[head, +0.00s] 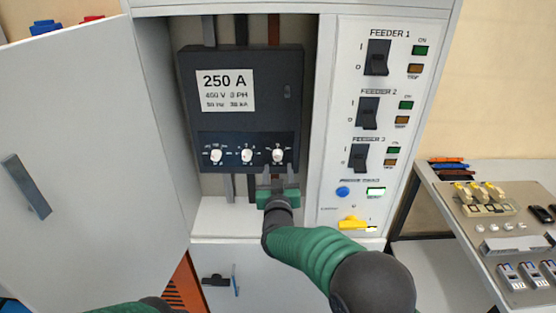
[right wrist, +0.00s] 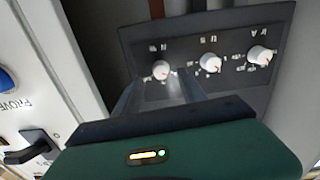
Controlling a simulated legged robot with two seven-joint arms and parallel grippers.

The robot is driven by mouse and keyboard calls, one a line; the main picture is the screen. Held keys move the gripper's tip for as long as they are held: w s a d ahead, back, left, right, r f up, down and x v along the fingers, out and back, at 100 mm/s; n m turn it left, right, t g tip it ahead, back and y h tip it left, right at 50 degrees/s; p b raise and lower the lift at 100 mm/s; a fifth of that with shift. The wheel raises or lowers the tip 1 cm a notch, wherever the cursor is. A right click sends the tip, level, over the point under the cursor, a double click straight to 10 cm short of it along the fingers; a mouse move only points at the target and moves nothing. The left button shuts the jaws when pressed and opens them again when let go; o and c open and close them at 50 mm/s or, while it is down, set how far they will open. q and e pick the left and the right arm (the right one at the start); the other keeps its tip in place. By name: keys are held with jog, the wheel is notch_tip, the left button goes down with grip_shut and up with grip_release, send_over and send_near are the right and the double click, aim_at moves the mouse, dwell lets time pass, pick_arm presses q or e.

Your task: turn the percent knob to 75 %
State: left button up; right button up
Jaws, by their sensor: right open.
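Three white knobs sit in a row on the lower dark panel of the 250 A breaker (head: 240,120): a left knob (head: 216,156), a middle knob (head: 247,156) and a right knob (head: 277,155). Their markings are too small to read, so I cannot tell which one is the percent knob. My right gripper (head: 277,180) is open just below the right knob. In the right wrist view its fingers (right wrist: 160,88) point at that same knob (right wrist: 160,70), which shows between and beyond the tips. I cannot tell whether they touch it. My left gripper is out of view.
The open cabinet door (head: 90,140) stands at the left. A feeder panel (head: 340,120) with black switches, a blue button (head: 342,191) and a yellow handle (head: 352,223) is at the right. A bench (head: 470,215) with parts stands further right.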

aim_at(277, 158)
jog(key=w, duration=0.4)
jog(key=shift+w+a+r, duration=0.15)
jog(key=shift+r, duration=0.1)
jog(key=shift+w+f, duration=0.1)
jog(key=shift+w, duration=0.3)
jog(key=shift+s, duration=0.1)
grip_shut()
